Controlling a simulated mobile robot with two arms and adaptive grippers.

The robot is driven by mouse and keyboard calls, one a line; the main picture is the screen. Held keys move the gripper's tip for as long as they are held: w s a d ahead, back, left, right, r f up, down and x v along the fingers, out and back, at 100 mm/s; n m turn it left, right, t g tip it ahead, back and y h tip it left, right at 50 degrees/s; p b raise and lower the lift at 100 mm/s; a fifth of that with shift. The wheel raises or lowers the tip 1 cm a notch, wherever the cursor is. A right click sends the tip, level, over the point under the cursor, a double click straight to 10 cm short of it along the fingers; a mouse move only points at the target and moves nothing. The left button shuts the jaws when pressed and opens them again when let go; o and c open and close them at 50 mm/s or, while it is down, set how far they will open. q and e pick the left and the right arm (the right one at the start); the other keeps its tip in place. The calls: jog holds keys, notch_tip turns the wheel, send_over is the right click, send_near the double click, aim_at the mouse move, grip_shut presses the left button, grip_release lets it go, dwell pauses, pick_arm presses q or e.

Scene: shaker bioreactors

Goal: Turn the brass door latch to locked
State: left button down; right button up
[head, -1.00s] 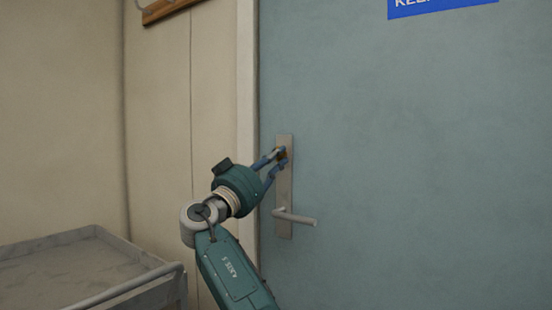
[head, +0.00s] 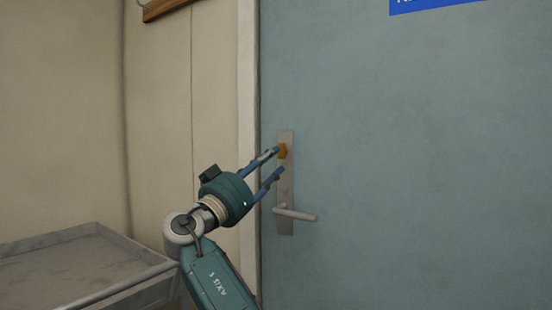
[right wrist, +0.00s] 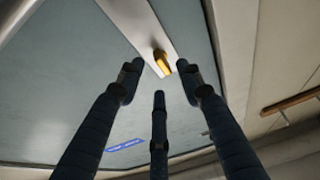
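The brass door latch (head: 283,151) sits near the top of a metal plate (head: 285,190) on the blue-grey door, above a lever handle (head: 295,214). In the right wrist view the latch (right wrist: 162,63) shows as a short gold thumb-turn on the plate, ahead of the fingertips. My right gripper (head: 279,160) is open, with its fingers spread and pointing at the plate. In the head view one fingertip overlaps the latch's left side and another lies lower on the plate; I cannot tell whether they touch. Nothing is held. My left gripper is not in view.
The door (head: 420,170) fills the right side, with a blue sign (head: 425,5) at its top. A pale frame and beige wall lie to the left. A grey tray-topped cart (head: 75,265) stands at the lower left. A wooden rail (head: 165,8) is on the wall.

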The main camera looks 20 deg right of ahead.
jog(key=v, duration=0.8)
jog(key=shift+w+f, duration=0.1)
